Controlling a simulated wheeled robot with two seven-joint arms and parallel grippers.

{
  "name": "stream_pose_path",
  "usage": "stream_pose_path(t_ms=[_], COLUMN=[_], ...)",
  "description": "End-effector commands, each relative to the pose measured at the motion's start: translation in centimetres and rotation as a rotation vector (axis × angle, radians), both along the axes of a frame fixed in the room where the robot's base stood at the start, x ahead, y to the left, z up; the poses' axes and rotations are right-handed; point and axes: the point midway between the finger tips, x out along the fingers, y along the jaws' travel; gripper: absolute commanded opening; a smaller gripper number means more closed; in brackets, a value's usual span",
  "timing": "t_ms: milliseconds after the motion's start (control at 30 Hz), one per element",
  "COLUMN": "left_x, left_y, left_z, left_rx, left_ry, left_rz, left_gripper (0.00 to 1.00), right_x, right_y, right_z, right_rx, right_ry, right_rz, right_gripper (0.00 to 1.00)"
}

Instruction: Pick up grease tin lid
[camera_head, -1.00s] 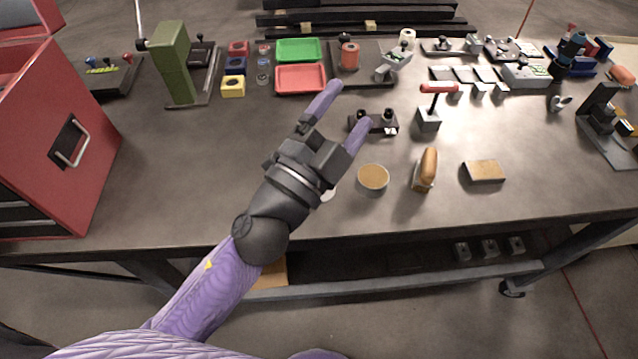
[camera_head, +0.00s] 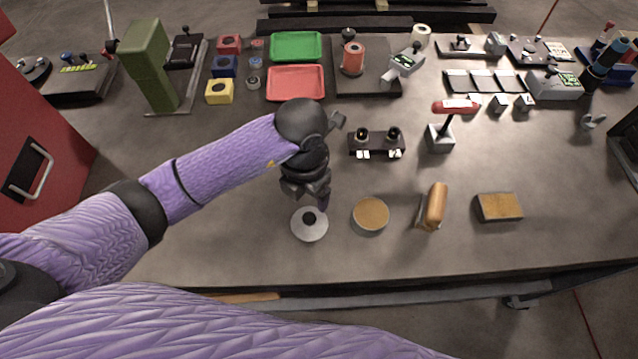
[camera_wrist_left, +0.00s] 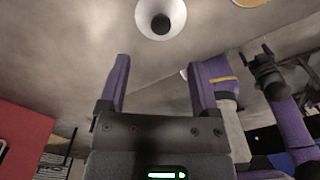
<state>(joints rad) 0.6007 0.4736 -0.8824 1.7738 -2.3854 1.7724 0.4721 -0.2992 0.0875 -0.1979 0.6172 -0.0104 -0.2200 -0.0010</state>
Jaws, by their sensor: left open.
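The grease tin lid (camera_head: 309,225) is a pale grey disc with a dark knob, lying on the table near its front edge. It also shows at the top of the left wrist view (camera_wrist_left: 160,18). My left gripper (camera_head: 322,202) points down just behind the lid, its fingers mostly hidden by the wrist in the head view. In the left wrist view my left gripper (camera_wrist_left: 160,78) is open and empty, with the lid beyond the fingertips. The round tin (camera_head: 370,215) with a tan top stands just right of the lid, apart from it.
A wooden-handled brush (camera_head: 434,207) and a tan block (camera_head: 498,207) lie right of the tin. A dark fixture (camera_head: 377,142) and a red-handled tool (camera_head: 441,137) stand behind. Red (camera_head: 296,83) and green trays (camera_head: 296,46) lie farther back. The table left of the lid is clear.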

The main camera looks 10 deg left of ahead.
Motion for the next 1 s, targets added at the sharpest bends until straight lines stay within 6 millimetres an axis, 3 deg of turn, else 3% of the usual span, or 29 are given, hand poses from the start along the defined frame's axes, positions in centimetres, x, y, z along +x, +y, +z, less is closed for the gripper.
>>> stream_pose_path(t_ms=[67, 533, 833, 1000], left_x=[0.0, 0.0, 0.0, 0.0], left_y=[0.2, -0.1, -0.1, -0.1], left_z=[-0.4, -9.2, -9.9, -9.9], left_rx=[0.010, 0.009, 0.008, 0.008], left_ry=[0.003, 0.005, 0.001, 0.001], left_rz=[0.002, 0.002, 0.000, 0.000], left_gripper=[0.80, 0.80, 0.80, 0.44], right_x=[-0.1, -0.2, -0.2, -0.2], right_y=[0.0, -0.2, -0.2, -0.3], right_z=[-0.1, -1.7, -1.7, -1.7], right_rx=[0.000, -0.003, -0.005, -0.006], right_ry=[0.002, 0.004, 0.005, 0.005], right_rz=[0.000, 0.004, 0.004, 0.004], right_gripper=[0.99, 0.99, 0.99, 0.99])
